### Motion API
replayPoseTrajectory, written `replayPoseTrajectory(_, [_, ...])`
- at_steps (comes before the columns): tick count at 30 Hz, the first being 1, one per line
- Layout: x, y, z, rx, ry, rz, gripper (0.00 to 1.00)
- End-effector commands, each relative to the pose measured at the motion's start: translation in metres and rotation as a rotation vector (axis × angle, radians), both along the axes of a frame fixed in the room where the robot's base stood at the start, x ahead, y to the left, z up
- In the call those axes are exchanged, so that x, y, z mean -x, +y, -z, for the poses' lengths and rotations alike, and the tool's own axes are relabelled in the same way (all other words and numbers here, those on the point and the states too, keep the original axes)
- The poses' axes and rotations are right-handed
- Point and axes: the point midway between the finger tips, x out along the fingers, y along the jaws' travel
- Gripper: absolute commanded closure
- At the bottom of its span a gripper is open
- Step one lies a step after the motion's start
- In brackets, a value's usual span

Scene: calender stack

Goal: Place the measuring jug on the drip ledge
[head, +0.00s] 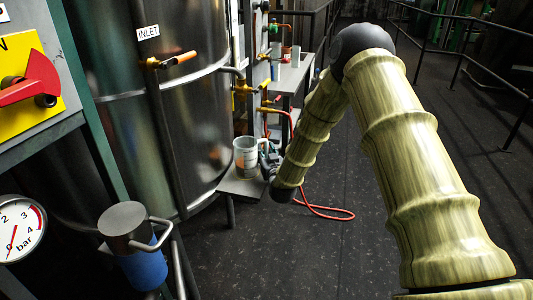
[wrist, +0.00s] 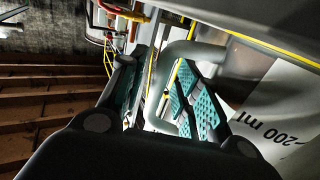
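The measuring jug (head: 245,157), clear with dark markings, stands upright over a small grey ledge (head: 238,189) on the steel tank's side, and appears to rest on it. My gripper (head: 270,160) is at the jug's right side, partly hidden by my arm. In the wrist view the jug wall (wrist: 272,115) shows "200 ml". My gripper's fingers (wrist: 165,75) straddle the jug's grey handle (wrist: 156,90), one inside the loop and one outside. Gaps seem to show between the pads and the handle, so the gripper looks open.
The large steel tank (head: 150,90) stands left of the jug, with orange-handled valves (head: 170,60). A grey side table (head: 290,75) holding cups is behind. A red hose (head: 325,212) lies on the floor. A lidded cylinder (head: 125,222) and a gauge (head: 18,228) are front left.

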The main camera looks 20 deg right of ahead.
Motion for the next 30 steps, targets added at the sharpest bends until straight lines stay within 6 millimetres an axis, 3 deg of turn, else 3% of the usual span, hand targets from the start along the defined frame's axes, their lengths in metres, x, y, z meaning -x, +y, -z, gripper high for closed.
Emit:
replayPoseTrajectory(5, [0.018, 0.002, -0.001, 0.000, 0.002, -0.001, 0.67])
replayPoseTrajectory(19, [0.099, 0.009, -0.001, 0.000, 0.002, 0.000, 0.67])
replayPoseTrajectory(24, [0.115, 0.011, -0.001, 0.000, 0.001, 0.000, 0.67])
replayPoseTrajectory(30, [0.120, 0.011, -0.001, 0.000, -0.001, 0.000, 0.67])
